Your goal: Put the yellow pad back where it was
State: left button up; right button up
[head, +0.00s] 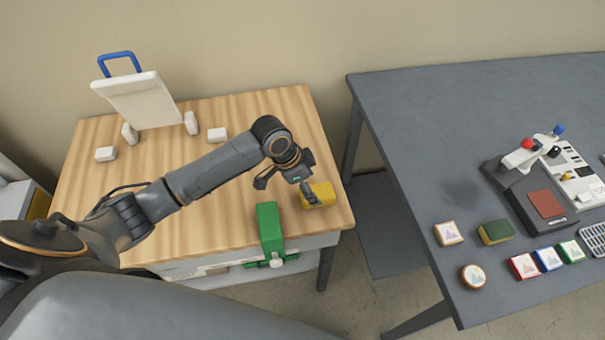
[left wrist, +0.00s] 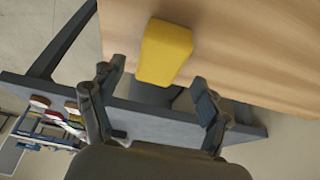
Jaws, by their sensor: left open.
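The yellow pad (head: 321,194) lies on the wooden table (head: 235,115) near its right front corner. In the left wrist view the yellow pad (left wrist: 165,50) shows ahead of the jaws, between their lines, with bare wood beside it. My left gripper (head: 285,190) is open and close to the pad, its far finger partly covering it in the head view. The open fingers (left wrist: 155,100) also show in the left wrist view, with nothing between them. Whether a finger touches the pad I cannot tell. My right gripper is out of view.
A green block-like clamp (head: 268,228) sits at the table's front edge, left of the pad. A white tilted board (head: 140,98) and small white blocks stand at the back. Across a gap, a grey table (head: 400,120) holds a press (head: 530,185) and several small pads.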

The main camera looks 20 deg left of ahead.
pick_arm(q)
jog(key=v, duration=0.7)
jog(key=shift+r+b, duration=0.3)
jog(key=s+d+f+n, duration=0.3)
jog(key=s+d+f, duration=0.2)
jog(key=s, duration=0.6)
jog(key=s+a+f+n+t+y, duration=0.1)
jog(key=s+a+n+y, duration=0.15)
jog(key=s, duration=0.35)
jog(key=s+a+n+y, duration=0.1)
jog(key=s+a+n, duration=0.3)
jog(key=s, duration=0.1)
notch_tip(320, 180, down, 26)
jog(key=s+g+b, duration=0.1)
jog(key=s+a+f+g, duration=0.1)
jog(key=s+a+f, duration=0.2)
jog(key=s+f, duration=1.3)
notch_tip(320, 180, down, 2)
jog(key=shift+s+f+m+b, duration=0.1)
jog(key=shift+s+m+b, duration=0.25)
jog(key=shift+s+b, duration=0.1)
